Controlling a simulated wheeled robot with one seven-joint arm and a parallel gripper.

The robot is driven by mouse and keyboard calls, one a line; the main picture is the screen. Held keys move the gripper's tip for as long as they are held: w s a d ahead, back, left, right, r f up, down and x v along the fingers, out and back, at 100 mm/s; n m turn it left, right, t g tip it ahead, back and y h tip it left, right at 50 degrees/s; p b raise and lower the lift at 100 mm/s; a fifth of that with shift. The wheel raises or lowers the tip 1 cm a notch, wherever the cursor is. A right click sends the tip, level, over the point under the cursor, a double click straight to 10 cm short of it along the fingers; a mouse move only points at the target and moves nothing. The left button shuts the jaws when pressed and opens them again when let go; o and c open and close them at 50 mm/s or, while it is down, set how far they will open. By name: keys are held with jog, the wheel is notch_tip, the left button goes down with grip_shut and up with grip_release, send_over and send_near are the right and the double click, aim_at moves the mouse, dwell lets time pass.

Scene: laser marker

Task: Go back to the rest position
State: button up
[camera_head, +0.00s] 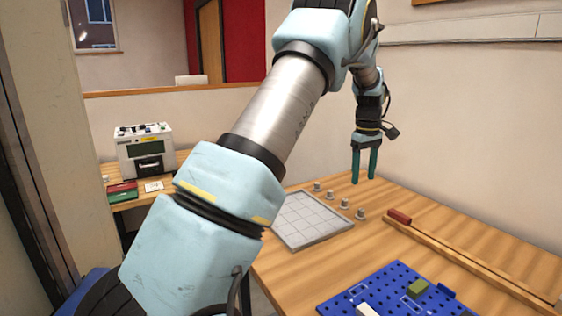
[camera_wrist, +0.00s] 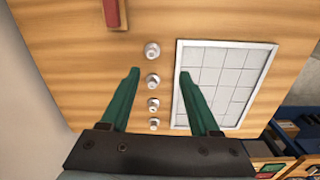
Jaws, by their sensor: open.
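My gripper (camera_head: 364,166) hangs fingers-down above the far part of the wooden table (camera_head: 290,268), with its two green fingers apart and nothing between them. In the wrist view my gripper (camera_wrist: 157,75) is also open. A row of several small metal knobs or pegs (camera_wrist: 152,80) shows between and below the fingers, on the table beneath. They also stand in the head view (camera_head: 344,203), beside the grey gridded tray (camera_head: 302,236). The tray lies right of the row in the wrist view (camera_wrist: 232,44).
A blue perforated board (camera_head: 378,289) holds a green block (camera_head: 418,287) and a white block (camera_head: 368,310) at the front. A white machine (camera_head: 146,152) stands on another table at left.

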jog(key=s+a+m, duration=0.1)
jog(key=s+a, duration=0.2)
jog(key=a, duration=0.7)
jog(key=s+a+m, duration=0.2)
jog(key=s+a, duration=0.2)
jog(key=a, duration=0.7)
jog(key=s+a+f+m+t, duration=0.1)
jog(key=s+a+f+m, duration=0.2)
jog(key=s+a, duration=0.8)
jog(key=s, duration=0.4)
jog(key=shift+s+a+f, duration=0.15)
jog(key=shift+a, duration=0.2)
